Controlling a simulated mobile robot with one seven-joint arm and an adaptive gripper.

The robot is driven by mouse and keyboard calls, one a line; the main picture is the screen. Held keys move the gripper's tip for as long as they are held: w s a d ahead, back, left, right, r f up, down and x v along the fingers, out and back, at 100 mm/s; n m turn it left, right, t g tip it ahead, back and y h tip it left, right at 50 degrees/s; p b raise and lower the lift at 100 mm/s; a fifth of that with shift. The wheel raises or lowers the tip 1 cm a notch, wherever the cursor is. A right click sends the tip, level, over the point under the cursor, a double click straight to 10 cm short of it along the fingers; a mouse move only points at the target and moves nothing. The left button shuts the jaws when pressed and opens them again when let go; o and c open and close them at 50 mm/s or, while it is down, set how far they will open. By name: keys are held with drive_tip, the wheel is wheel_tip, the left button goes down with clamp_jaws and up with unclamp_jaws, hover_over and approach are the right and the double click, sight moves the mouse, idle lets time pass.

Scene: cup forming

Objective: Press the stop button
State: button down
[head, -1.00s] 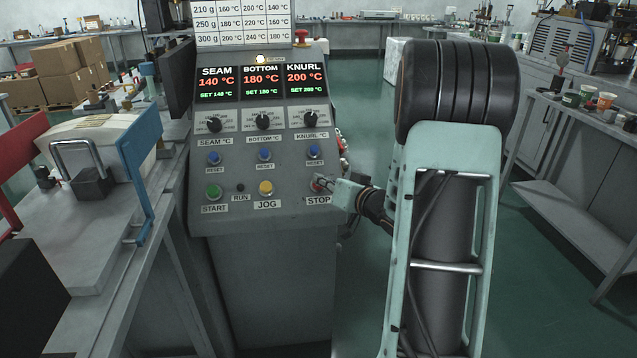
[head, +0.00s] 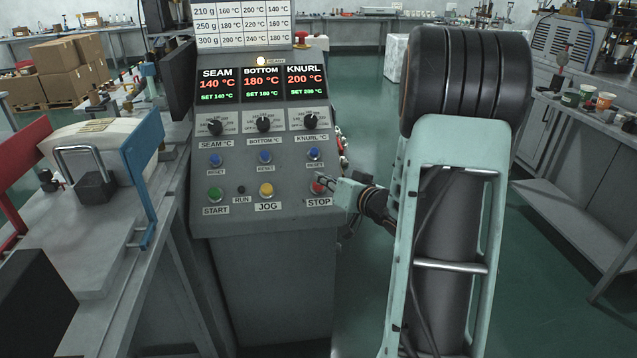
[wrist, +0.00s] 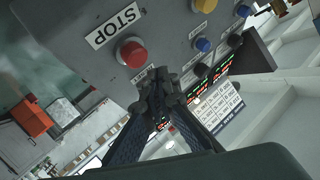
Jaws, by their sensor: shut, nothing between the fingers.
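The red stop button (head: 317,187) sits at the lower right of the grey control panel, above its STOP label (head: 319,202). In the wrist view the button (wrist: 132,54) shows as a red dome, with the STOP label (wrist: 114,25) beside it. My gripper (head: 326,180) is at the panel's right edge, its tips close to the button. In the wrist view my gripper (wrist: 154,78) is shut and empty, with its tips a little off the button; contact does not show.
The yellow jog button (head: 266,190), green start button (head: 214,194) and blue reset buttons (head: 313,154) share the panel. A red knob (head: 300,38) stands on top of the panel. A workbench (head: 100,270) lies left; open green floor lies right.

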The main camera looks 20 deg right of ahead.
drive_tip(key=r, duration=0.1)
drive_tip(key=s+r+p, duration=0.2)
drive_tip(key=shift+s+a+r, duration=0.15)
drive_tip(key=shift+a, duration=0.15)
idle(0.6)
